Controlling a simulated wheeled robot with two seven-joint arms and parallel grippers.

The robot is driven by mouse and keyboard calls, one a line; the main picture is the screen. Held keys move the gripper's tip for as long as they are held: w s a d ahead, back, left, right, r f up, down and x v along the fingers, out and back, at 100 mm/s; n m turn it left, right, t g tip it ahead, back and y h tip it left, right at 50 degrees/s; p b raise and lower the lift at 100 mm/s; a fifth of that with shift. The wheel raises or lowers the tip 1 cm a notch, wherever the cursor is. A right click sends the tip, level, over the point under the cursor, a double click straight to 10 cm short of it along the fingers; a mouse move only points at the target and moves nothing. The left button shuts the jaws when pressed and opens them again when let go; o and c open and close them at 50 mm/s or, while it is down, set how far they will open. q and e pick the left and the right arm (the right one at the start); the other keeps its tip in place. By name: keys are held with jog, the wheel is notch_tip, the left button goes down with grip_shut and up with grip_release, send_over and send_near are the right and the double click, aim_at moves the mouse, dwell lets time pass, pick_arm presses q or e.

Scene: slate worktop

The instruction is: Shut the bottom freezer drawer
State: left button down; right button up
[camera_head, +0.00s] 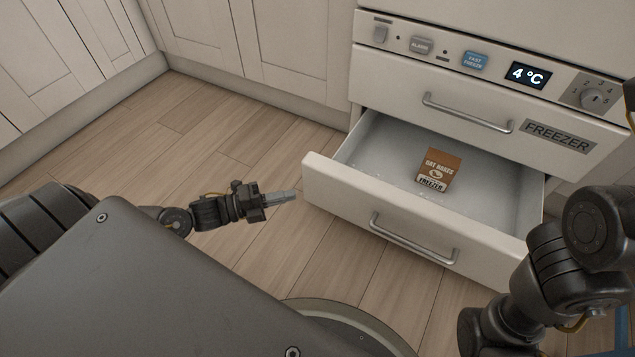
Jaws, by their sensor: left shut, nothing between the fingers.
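The bottom freezer drawer (335,190) is white and stands pulled open, with a metal bar handle (413,243) on its front. A brown and white box of oat bakes (438,170) lies inside on the drawer floor. My left gripper (290,196) is shut and empty, pointing right, just left of the drawer front's left end. A small gap seems to lie between them. My right arm comes in at the lower right, in front of the drawer's right end. The right gripper does not show.
Above is a closed upper freezer drawer (480,118) with a handle and a FREEZER label. The control panel (490,62) reads 4 °C. White cupboards (240,40) line the back and left. The wooden floor (190,130) left of the drawer is clear.

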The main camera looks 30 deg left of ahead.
aim_at(332, 176)
pick_arm(q)
jog(key=b+x, duration=0.1)
jog(key=x, duration=0.1)
jog(key=w+a+b+x, duration=0.1)
jog(key=b+x, duration=0.1)
jog(key=x, duration=0.1)
jog(key=b+x, duration=0.2)
jog(key=x, duration=0.1)
jog(key=shift+w+f, duration=0.25)
jog(key=shift+w, duration=0.1)
jog(key=shift+w+r, duration=0.1)
jog(key=shift+w, duration=0.4)
jog(key=shift+w+r, duration=0.1)
jog(key=shift+a, duration=0.1)
